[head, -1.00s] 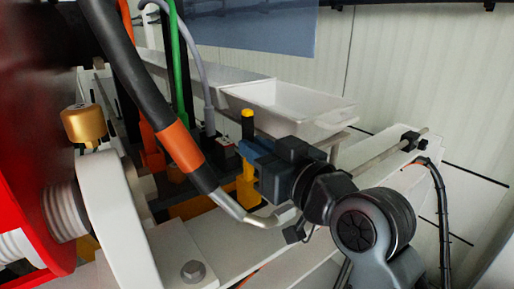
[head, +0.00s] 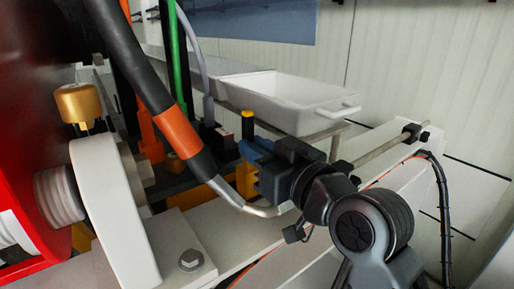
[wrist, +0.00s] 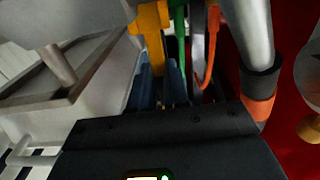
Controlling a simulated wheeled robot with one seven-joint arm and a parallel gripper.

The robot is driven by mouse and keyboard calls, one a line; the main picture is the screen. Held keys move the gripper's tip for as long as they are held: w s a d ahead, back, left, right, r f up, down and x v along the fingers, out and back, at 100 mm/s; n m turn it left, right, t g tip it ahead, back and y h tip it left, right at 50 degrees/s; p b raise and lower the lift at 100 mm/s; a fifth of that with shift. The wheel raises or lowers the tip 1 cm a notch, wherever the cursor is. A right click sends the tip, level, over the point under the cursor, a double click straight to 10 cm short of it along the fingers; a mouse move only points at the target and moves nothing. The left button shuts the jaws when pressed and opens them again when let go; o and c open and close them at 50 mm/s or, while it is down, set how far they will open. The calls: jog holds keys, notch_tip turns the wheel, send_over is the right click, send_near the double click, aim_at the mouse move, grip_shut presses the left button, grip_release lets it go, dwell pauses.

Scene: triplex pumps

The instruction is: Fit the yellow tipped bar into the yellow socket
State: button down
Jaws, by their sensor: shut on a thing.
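My gripper (head: 258,160) has blue fingers and is shut on the yellow tipped bar (head: 247,124). The bar stands roughly upright, with a yellow top and a black band above the fingers. Its lower part is hidden behind the fingers and the hose in the head view. In the wrist view a yellow piece (wrist: 150,35), seemingly the bar, shows beyond the blue fingers (wrist: 160,85). I cannot clearly pick out the yellow socket; low yellow-orange parts (head: 204,193) show behind the hose. I cannot tell whether the bar touches them.
A thick black hose with an orange band (head: 183,132) and metal end passes close left of my gripper. Orange, green (head: 182,70) and grey cables rise behind it. A white tray (head: 300,103) stands behind. A red housing (head: 35,150) fills the left.

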jog(key=shift+f+b, duration=0.9)
jog(key=shift+f, duration=0.4)
jog(key=c, duration=1)
grip_release()
jog(key=shift+c, duration=0.2)
jog(key=shift+s, duration=0.1)
jog(key=b+v, duration=0.1)
jog(key=v, duration=0.6)
jog(key=shift+s+d, duration=0.2)
jog(key=shift+s, duration=0.05)
